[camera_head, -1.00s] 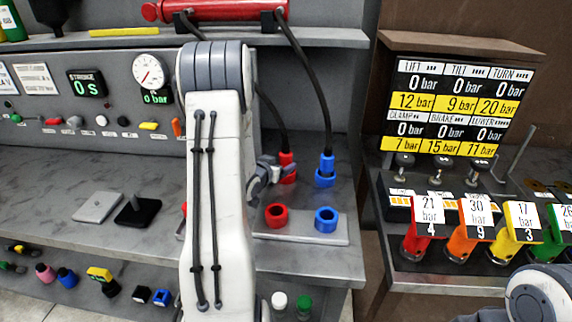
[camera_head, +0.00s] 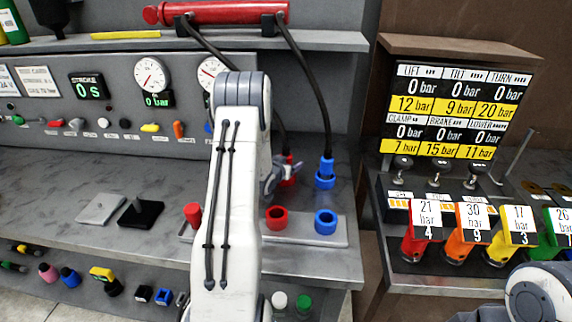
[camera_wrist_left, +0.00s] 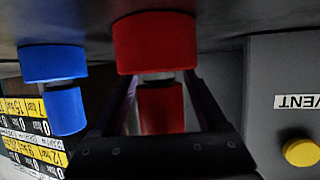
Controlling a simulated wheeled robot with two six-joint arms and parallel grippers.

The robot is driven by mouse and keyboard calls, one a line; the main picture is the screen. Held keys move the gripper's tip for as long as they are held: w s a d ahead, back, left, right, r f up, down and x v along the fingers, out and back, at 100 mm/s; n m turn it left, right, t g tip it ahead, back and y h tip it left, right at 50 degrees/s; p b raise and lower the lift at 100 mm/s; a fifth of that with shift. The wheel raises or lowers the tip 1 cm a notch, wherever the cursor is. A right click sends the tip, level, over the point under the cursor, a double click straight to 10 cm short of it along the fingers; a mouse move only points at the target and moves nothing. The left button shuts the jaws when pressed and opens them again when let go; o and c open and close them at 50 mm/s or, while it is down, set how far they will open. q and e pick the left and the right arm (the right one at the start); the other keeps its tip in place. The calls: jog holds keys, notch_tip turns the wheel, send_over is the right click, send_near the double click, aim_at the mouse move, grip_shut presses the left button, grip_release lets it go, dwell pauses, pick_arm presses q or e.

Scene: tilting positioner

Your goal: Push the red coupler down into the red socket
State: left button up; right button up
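The red coupler (camera_head: 290,172) stands upright at the back of the bench, with a black hose leading up from it. In the left wrist view, which looks inverted, its wide collar (camera_wrist_left: 155,42) is at the top and its narrower body (camera_wrist_left: 160,108) lies between my fingers. My left gripper (camera_head: 279,178) is at the coupler, its fingers on either side of the narrow part. I cannot tell whether they press on it. The red socket (camera_head: 277,218) is an open ring on the metal plate, in front of the coupler. My right gripper is out of view.
The blue coupler (camera_head: 325,174) stands close to the right of the red one, with the blue socket (camera_head: 326,222) in front. A red cylindrical piece (camera_head: 192,214) is on the plate's left. A gauge panel (camera_head: 120,100) stands behind; valve levers (camera_head: 425,230) are at right.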

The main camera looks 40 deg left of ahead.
pick_arm(q)
jog(key=c, duration=1)
jog(key=shift+r, duration=0.1)
